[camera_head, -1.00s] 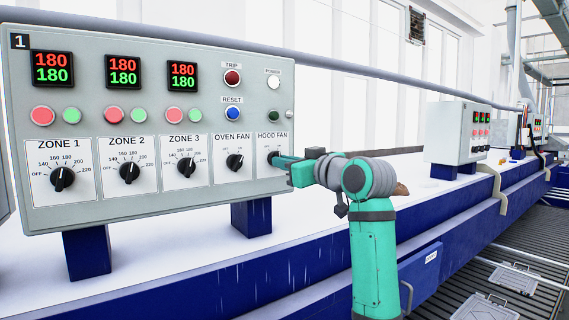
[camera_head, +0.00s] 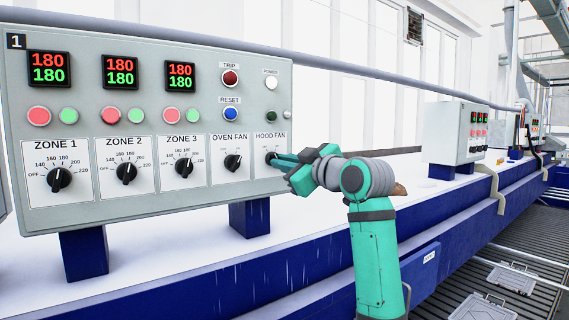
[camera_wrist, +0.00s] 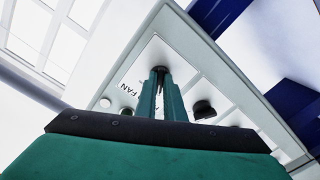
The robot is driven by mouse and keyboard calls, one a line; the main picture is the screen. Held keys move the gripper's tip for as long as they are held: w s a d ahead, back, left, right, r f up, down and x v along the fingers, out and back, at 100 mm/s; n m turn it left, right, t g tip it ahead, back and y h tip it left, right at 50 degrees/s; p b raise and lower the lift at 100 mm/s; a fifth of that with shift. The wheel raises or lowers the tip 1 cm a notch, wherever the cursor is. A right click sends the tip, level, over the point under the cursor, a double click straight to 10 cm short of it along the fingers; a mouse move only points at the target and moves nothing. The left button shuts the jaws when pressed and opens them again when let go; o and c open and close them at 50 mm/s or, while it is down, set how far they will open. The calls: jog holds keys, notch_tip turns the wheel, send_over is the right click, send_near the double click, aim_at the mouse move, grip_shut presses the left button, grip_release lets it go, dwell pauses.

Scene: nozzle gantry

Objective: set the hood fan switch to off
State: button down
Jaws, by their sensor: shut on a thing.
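The hood fan switch (camera_head: 271,156) is a black rotary knob on a white plate labelled HOOD FAN, at the right end of the grey control panel (camera_head: 150,210). In the head view my gripper (camera_head: 277,158) reaches it from the right, and its fingers partly cover the plate. In the wrist view the two green fingers (camera_wrist: 160,80) are shut on the dark knob (camera_wrist: 160,69), and the wrist is turned. The knob's pointer and most of its scale are hidden, so I cannot tell its setting.
The oven fan knob (camera_head: 232,162) is just left of the gripper and also shows in the wrist view (camera_wrist: 204,110). A green button (camera_head: 271,117) and a white power lamp (camera_head: 271,83) sit above. The blue beam (camera_head: 330,280) runs below the panel.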

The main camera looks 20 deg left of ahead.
jog(key=shift+s+r, duration=0.1)
jog(key=shift+r, duration=0.15)
jog(key=c, duration=1.9)
grip_release()
jog(key=shift+s, duration=0.1)
jog(key=shift+o, duration=0.2)
jog(key=shift+f, duration=0.1)
jog(key=v, duration=1.1)
